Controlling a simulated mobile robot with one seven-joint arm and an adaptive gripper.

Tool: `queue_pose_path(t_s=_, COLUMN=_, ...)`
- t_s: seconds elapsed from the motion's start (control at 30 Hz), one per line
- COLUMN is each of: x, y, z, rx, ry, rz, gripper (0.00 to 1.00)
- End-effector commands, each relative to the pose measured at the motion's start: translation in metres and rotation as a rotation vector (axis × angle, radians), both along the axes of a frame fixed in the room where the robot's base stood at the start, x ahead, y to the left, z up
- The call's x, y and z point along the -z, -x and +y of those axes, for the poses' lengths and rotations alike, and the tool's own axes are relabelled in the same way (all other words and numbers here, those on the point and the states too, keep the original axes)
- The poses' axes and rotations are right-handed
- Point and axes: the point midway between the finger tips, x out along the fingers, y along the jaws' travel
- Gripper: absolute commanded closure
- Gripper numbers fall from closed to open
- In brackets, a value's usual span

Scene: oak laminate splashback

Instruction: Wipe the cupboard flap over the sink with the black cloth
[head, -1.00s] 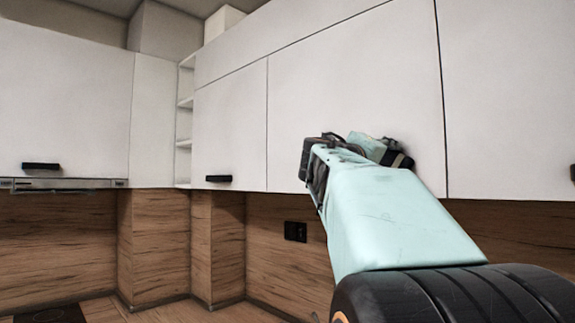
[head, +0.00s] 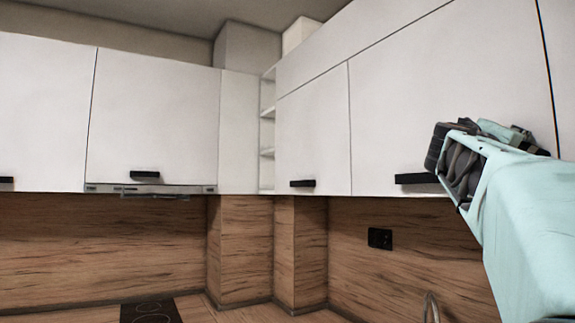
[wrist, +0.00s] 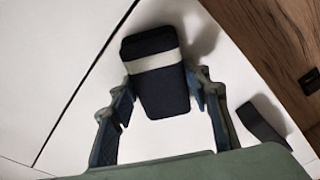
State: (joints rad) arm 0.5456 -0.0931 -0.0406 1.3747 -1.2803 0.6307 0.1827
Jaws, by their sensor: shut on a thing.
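The black cloth (wrist: 157,85) shows in the wrist view as a dark, folded pad with a pale band across it. My gripper (head: 455,155) is shut on it, with one finger on each side. The cupboard flap (head: 440,80) is a plain white panel at the right of the head view, with a black handle (head: 415,179) at its lower edge. The flap fills much of the wrist view (wrist: 60,60) behind the cloth. The cloth casts a shadow on it; I cannot tell whether they touch. My arm hides part of the flap's lower right.
More white cupboards (head: 160,105) line the left, above a cooker hood (head: 150,189). Open shelves (head: 267,130) fill the corner. Below are a wood splashback (head: 100,240), a black socket (head: 380,238) and part of a tap (head: 431,306). The space below the cupboards looks clear.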

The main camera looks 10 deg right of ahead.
Motion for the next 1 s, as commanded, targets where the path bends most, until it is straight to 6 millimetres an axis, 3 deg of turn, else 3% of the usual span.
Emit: queue_pose_path(t_s=1.0, x=0.0, y=-0.063, z=0.021, rx=-0.001, ry=0.001, rz=0.002, gripper=0.84)
